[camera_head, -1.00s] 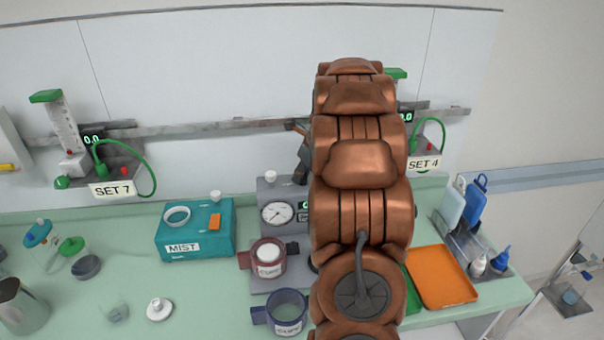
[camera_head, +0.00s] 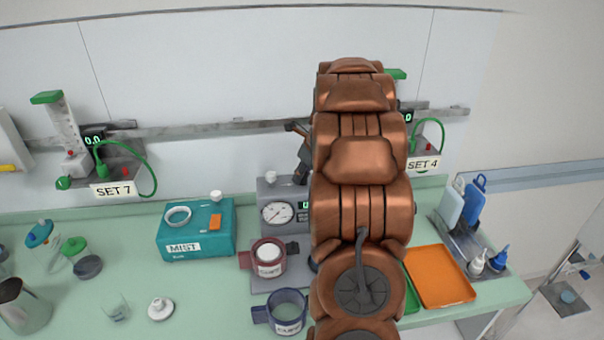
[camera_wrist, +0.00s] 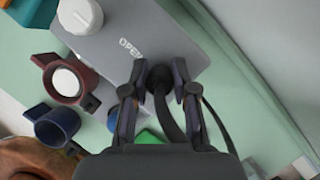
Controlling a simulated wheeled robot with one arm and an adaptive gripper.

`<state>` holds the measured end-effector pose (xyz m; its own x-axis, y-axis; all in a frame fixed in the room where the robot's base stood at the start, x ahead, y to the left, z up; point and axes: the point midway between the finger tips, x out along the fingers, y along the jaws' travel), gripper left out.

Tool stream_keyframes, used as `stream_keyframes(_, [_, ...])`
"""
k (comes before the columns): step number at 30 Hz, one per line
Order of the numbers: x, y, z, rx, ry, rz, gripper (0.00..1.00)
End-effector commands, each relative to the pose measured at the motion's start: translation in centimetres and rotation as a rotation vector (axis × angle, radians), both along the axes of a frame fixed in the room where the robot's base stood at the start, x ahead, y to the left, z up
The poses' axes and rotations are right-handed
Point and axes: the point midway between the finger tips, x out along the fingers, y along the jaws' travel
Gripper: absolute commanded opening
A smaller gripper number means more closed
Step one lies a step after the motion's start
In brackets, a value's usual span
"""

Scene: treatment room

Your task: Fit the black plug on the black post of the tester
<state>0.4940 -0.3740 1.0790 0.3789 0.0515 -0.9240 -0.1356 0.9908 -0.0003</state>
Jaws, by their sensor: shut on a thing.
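The tester is a grey box with a round dial gauge (camera_head: 277,213) and a small green display, standing at the back of the bench and partly behind my arm. In the wrist view its grey top (camera_wrist: 165,35) shows with the word OPEN. My gripper (camera_wrist: 158,74) is shut on the black plug (camera_wrist: 158,78), which sits between the fingertips over the tester's edge. A black cable (camera_wrist: 168,118) runs from the plug back between the fingers. The black post cannot be made out, so I cannot tell whether the plug touches it.
A dark red cup (camera_head: 268,259) and a blue cup (camera_head: 287,312) stand in front of the tester. A teal MIST box (camera_head: 195,240) is to the left. An orange tray (camera_head: 440,276) and a bottle rack are to the right. A rail runs along the wall behind.

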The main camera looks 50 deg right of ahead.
Motion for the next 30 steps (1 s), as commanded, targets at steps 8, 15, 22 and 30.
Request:
stream_keyframes(8, [0.0, 0.0, 0.0, 0.0, 0.0, 0.0, 0.5])
stream_keyframes(15, [0.0, 0.0, 0.0, 0.0, 0.0, 0.0, 0.56])
stream_keyframes(22, [0.0, 0.0, 0.3, 0.0, 0.0, 0.0, 0.56])
stream_keyframes(30, [0.0, 0.0, 1.9, 0.0, 0.0, 0.0, 0.56])
